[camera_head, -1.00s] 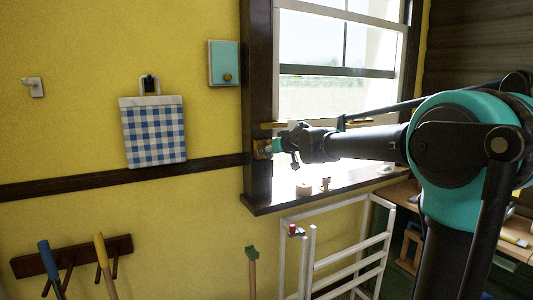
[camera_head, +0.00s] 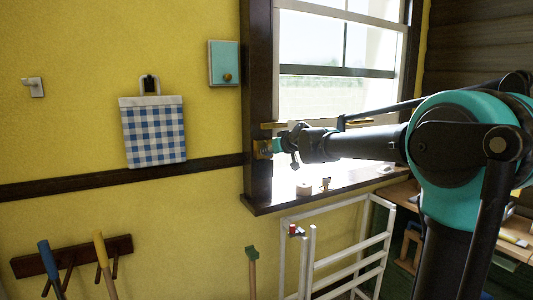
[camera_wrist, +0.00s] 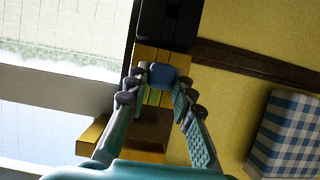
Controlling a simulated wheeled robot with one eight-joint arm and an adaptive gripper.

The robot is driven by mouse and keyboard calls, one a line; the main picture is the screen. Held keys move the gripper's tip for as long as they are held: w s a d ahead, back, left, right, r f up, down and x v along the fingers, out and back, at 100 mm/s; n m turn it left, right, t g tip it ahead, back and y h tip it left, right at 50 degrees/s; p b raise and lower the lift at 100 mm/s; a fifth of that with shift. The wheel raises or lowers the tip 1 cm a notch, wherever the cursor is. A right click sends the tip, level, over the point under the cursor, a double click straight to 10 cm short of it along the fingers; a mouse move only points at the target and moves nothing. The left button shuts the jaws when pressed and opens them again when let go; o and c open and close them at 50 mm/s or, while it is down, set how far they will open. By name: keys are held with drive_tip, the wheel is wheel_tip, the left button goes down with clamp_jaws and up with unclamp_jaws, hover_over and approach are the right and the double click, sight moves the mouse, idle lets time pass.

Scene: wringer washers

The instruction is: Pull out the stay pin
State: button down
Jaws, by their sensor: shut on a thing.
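The stay pin, a small piece with a blue-grey head (camera_wrist: 161,75), sits between my fingertips in the wrist view. Behind it is a brass-yellow block (camera_wrist: 150,54) on the dark window frame. My gripper (camera_wrist: 158,88) is shut on the pin head. In the head view my gripper (camera_head: 274,147) reaches left to the brass block (camera_head: 261,149) on the frame's left post. The pin's shaft is hidden, so I cannot tell how deep it sits.
The window (camera_head: 335,94) and its sill (camera_head: 340,187) lie beside my arm, with small items on the sill. A checked cloth (camera_head: 155,135) hangs on the yellow wall to the left. A white rack (camera_head: 336,262) stands below. A brass-coloured bar (camera_wrist: 92,136) is near my fingers.

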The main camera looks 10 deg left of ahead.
drive_tip(key=shift+s+d, duration=0.1)
drive_tip(key=s+d, duration=0.3)
drive_tip(key=s, duration=0.2)
drive_tip(key=shift+d, duration=0.25)
idle(0.8)
drive_tip(key=shift+s, duration=0.1)
